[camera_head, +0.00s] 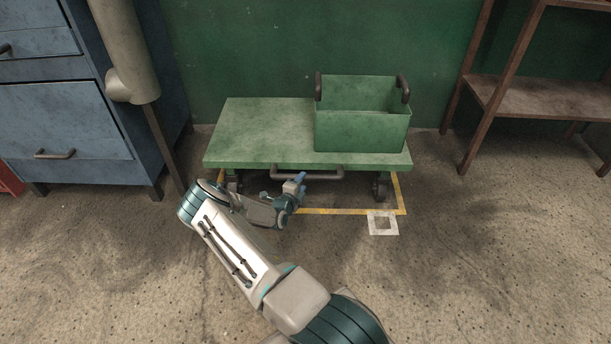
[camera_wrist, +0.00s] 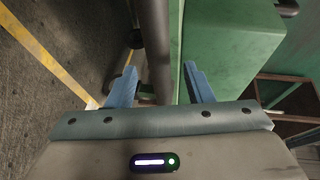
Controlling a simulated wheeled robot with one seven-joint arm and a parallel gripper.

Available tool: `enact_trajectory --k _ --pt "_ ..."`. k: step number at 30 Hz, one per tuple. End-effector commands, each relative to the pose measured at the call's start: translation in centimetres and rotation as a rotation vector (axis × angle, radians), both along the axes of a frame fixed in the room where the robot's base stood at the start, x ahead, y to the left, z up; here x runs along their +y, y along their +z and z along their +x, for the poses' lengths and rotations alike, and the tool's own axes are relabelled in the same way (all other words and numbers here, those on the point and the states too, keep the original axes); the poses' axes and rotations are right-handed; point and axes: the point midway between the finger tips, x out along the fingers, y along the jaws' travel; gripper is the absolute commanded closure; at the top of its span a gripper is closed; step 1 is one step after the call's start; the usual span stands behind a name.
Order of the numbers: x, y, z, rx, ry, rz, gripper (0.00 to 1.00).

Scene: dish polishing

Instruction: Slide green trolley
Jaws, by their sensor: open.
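The green trolley (camera_head: 260,130) stands on the floor against the green wall, with dark wheels under its flat deck. A grey bar handle (camera_head: 310,173) runs along its front edge. My gripper (camera_head: 300,180) is just in front of and below this handle, near its middle. In the wrist view, the two blue fingers of my gripper (camera_wrist: 160,72) are apart, with the handle bar (camera_wrist: 156,45) showing between them. The green trolley edge (camera_wrist: 193,30) is right of the bar. I cannot tell whether a finger touches the bar.
A green open bin (camera_head: 360,133) with dark handles sits on the trolley's right side. Yellow tape (camera_head: 345,211) outlines the floor around the trolley, with a white square mark (camera_head: 383,230) outside it. A blue cabinet (camera_head: 80,120) stands left, a brown shelf (camera_head: 540,100) right. The front floor is clear.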

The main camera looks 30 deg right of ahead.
Motion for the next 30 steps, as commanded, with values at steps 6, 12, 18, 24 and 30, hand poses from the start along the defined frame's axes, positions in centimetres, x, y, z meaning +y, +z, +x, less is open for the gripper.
enact_trajectory --k 6,12,18,24,30 --pt "4.3 1.3 -2.5 0.002 0.002 0.0 0.53" --pt "6.6 1.6 -4.0 0.001 0.001 0.0 0.53" --pt "7.2 1.7 -4.5 -0.001 -0.001 -0.002 0.53" --pt "7.2 1.6 -4.4 -0.002 -0.001 -0.001 0.53" --pt "7.2 1.6 -4.4 -0.001 0.0 -0.002 0.53"
